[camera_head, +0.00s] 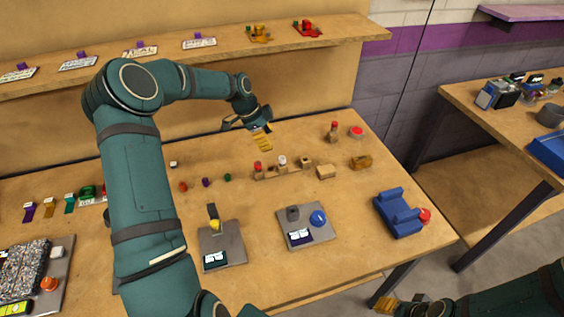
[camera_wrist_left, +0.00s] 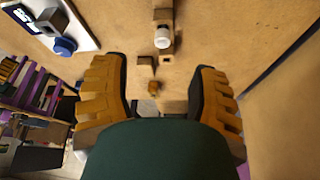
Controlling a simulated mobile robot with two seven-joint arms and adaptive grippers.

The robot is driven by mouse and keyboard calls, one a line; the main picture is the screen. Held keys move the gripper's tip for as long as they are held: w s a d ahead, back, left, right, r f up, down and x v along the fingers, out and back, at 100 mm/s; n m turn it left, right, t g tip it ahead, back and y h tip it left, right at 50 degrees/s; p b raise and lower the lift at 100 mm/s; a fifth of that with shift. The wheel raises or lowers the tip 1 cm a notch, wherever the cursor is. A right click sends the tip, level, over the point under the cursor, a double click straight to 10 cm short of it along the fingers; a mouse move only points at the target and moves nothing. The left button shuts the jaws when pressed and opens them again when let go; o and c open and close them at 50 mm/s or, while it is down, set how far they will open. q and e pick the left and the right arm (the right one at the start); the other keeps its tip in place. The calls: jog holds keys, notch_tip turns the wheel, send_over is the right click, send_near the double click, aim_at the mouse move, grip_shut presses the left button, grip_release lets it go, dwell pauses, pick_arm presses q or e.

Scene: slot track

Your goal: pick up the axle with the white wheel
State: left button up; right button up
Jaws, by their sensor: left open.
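The axle with the white wheel (camera_head: 282,160) stands on the wooden slot track (camera_head: 270,174) in the middle of the table. In the left wrist view its white wheel (camera_wrist_left: 162,38) shows from above, beyond my fingertips. My left gripper (camera_head: 262,138) is over the back of the table, behind the track in the head view and apart from the axle. Its yellow fingers (camera_wrist_left: 160,75) are spread, with nothing held between them. My right gripper (camera_head: 385,304) is at the bottom right edge, off the table; its opening is unclear.
A red-topped piece (camera_head: 257,166) stands left of the white wheel on the track. A wooden block (camera_head: 326,172) lies to the right. A blue holder (camera_head: 398,212) and a grey plate with a blue knob (camera_head: 318,218) are nearer. A shelf (camera_head: 200,52) runs along the back.

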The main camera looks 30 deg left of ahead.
aim_at(281, 158)
pick_arm(q)
jog(key=shift+w+b+x, duration=0.15)
jog(key=shift+b+x, duration=0.1)
jog(key=shift+x, duration=2.6)
jog(key=shift+w+b+x, duration=0.2)
jog(key=shift+b+x, duration=0.05)
jog(key=shift+x, duration=2.6)
jog(key=shift+o, duration=0.2)
jog(key=shift+d+r, duration=0.15)
grip_shut()
